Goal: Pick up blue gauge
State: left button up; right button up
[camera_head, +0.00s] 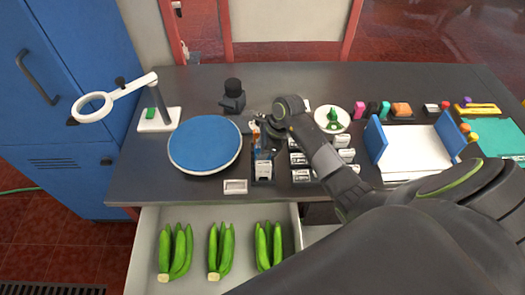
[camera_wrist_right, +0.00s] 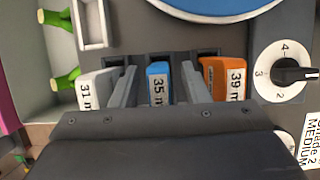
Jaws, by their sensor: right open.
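The blue gauge (camera_wrist_right: 157,84), marked "35", stands in the middle slot of a dark rack (camera_wrist_right: 188,60) in the right wrist view. My right gripper (camera_wrist_right: 160,88) is open. One finger is on each side of the blue gauge, with small gaps visible. A white gauge (camera_wrist_right: 95,90) marked "31" is to the left, outside the fingers. An orange gauge (camera_wrist_right: 221,80) marked "39" is to the right. In the head view my right gripper (camera_head: 265,132) is over the rack and partly hides the gauges. My left gripper is not in view.
A round blue pad (camera_head: 205,144) and a white ring-lamp stand (camera_head: 158,120) are to the left. An open drawer (camera_head: 150,225) holds green bananas below. A dial (camera_wrist_right: 282,75) is close by the orange gauge. Several small white-labelled boxes (camera_head: 300,160) stand right of the rack.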

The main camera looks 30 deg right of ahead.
grip_shut()
jog(key=shift+r, duration=0.1)
